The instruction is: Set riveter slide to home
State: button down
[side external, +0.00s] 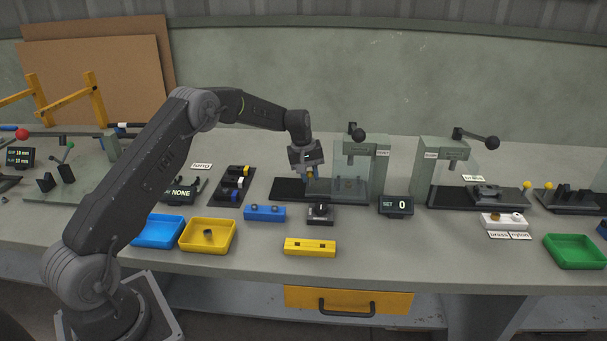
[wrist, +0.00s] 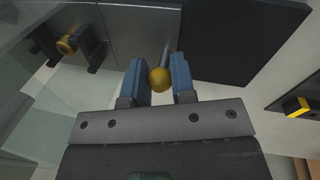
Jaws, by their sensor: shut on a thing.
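The riveter (side external: 380,165) is a grey-green press frame with a clear guard, a black ball lever and a dark base track (side external: 288,189). Its slide (side external: 322,189) is a grey plate on the track, reaching under the guard. In the wrist view the slide plate (wrist: 140,38) carries black brackets with a brass-coloured ring (wrist: 67,44). My gripper (side external: 309,176) is at the slide's left end. In the wrist view its blue fingers (wrist: 158,82) are shut on the yellow ball knob (wrist: 160,79) of a grey rod. The dark track (wrist: 235,40) lies bare to the right.
A second press (side external: 440,165) with its own slide stands to the right. A display (side external: 396,205) reads SET 0. A blue block (side external: 264,213), a yellow block (side external: 310,247) and blue and yellow trays (side external: 208,236) lie in front. A black rack (side external: 234,185) stands left of the track.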

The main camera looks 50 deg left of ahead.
jog(key=shift+w+d, duration=0.2)
jog(key=c, duration=1.3)
grip_release()
jog(key=shift+c, duration=0.2)
jog(key=o, duration=0.4)
jog(key=r, duration=0.4)
jog(key=s+a+r, duration=0.1)
jog(key=r, duration=0.4)
jog(key=s+r, duration=0.1)
jog(key=r, duration=0.3)
jog(key=shift+s+a+r, duration=0.15)
jog(key=shift+a+r, duration=0.1)
jog(key=shift+r, duration=0.05)
